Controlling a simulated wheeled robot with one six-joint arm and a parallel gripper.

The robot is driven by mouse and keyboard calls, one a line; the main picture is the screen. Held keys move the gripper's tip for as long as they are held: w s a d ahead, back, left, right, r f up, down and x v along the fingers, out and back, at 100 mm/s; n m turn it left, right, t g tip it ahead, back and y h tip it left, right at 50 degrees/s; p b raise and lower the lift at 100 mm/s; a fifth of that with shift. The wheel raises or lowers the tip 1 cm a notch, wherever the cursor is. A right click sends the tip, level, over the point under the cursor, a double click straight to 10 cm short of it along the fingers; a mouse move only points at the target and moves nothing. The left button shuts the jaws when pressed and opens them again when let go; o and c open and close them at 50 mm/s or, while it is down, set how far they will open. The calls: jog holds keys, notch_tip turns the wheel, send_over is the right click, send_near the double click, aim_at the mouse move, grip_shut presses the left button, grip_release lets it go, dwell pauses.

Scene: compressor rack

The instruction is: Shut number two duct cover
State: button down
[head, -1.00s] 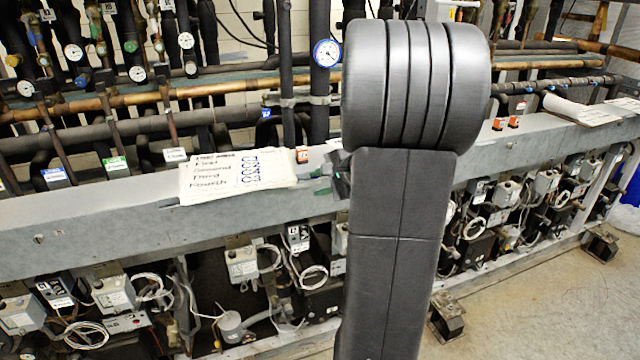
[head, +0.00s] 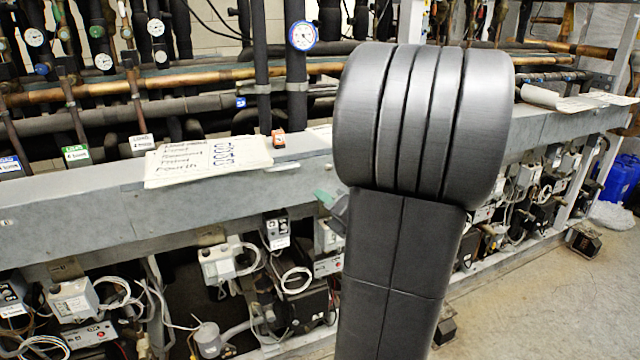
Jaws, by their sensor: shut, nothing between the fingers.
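A long grey metal duct (head: 90,215) runs across the rack from the left edge to the far right. I cannot make out a separate cover or a number two on it; part of its length is hidden behind my arm. A small pale strip (head: 283,168) sits on the duct just left of my arm. My gripper (head: 325,199) shows only as a small green and grey tip at the left edge of my arm, in front of the duct's face. It is shut, with nothing seen in it. Whether it touches the duct is hidden.
A handwritten sheet (head: 208,160) lies on the duct's top, with an orange block (head: 279,139) beside it. Pipes and gauges (head: 302,36) stand behind. Wired control boxes (head: 222,262) hang below. Blue containers (head: 620,180) stand at right. The floor (head: 560,300) at the right front is open.

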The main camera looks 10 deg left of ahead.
jog(key=d+m+t+h+b, duration=0.2)
jog(key=d+m+t, duration=0.2)
jog(key=m, duration=0.4)
jog(key=m+p, duration=0.2)
send_near(315, 159)
jog(key=x, duration=0.7)
jog(key=p, duration=0.1)
jog(key=r+p, duration=0.1)
jog(key=p, duration=0.1)
jog(key=shift+w+a, duration=0.25)
jog(key=shift+w, duration=0.05)
jog(key=shift+w+a+g+h+p, duration=0.15)
jog(key=shift+w+g+h+p, duration=0.15)
jog(key=shift+p, duration=0.45)
jog(key=shift+f, duration=0.2)
